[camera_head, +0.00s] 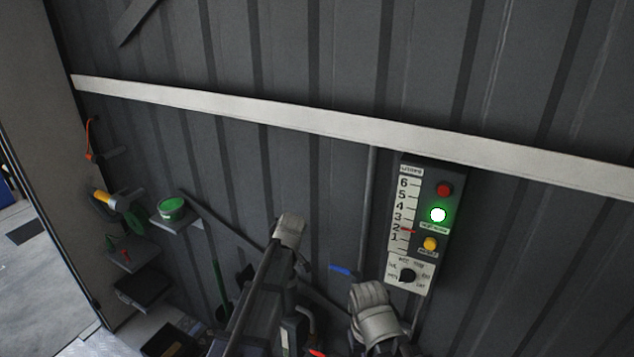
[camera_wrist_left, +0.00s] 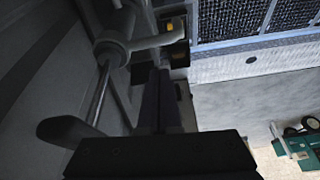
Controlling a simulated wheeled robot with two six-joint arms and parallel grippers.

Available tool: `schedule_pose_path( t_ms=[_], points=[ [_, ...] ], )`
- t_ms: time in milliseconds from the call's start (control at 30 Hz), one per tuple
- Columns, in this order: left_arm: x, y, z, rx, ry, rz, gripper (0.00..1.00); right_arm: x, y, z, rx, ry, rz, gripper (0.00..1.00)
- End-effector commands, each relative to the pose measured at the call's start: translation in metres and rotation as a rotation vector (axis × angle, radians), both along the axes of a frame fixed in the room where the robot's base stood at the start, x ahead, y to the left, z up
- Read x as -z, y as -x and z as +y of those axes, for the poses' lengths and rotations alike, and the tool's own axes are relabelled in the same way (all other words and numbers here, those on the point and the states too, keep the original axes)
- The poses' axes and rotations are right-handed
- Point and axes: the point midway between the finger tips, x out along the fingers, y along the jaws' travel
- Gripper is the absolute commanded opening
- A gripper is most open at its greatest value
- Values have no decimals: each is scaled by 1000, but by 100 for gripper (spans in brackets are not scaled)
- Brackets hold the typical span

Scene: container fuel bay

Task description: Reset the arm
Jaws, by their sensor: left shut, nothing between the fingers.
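My left gripper (camera_wrist_left: 159,78) shows in the left wrist view as two dark fingers close together, shut with nothing between them. A pale grey cylindrical fitting (camera_wrist_left: 112,48) with a metal rod and a dark, paddle-like lever (camera_wrist_left: 70,131) are left of the fingers. I cannot tell whether the fingers touch any of it. In the head view I cannot make out either gripper clearly. My right gripper is not seen.
The head view shows a control panel (camera_head: 409,218) with a lit green light on a ribbed wall. A grey, glove-like object (camera_head: 373,309) stands below it. A shelf with a green tub (camera_head: 172,208) is at left. A green wheeled object (camera_wrist_left: 298,143) is on the floor.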

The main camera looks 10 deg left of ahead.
Motion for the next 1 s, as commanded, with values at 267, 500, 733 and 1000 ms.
schedule_pose_path(
  t_ms=[267, 500, 733, 1000],
  points=[
    [12, 90, -72, 494, 21, 188, 0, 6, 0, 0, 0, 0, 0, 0],
    [21, 186, -131, 1075, 55, 369, 0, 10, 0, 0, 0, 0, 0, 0],
    [24, 229, -151, 1363, 75, 441, 0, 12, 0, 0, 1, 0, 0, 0],
    [23, 232, -154, 1400, 78, 450, 0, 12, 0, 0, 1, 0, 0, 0]
  ],
)
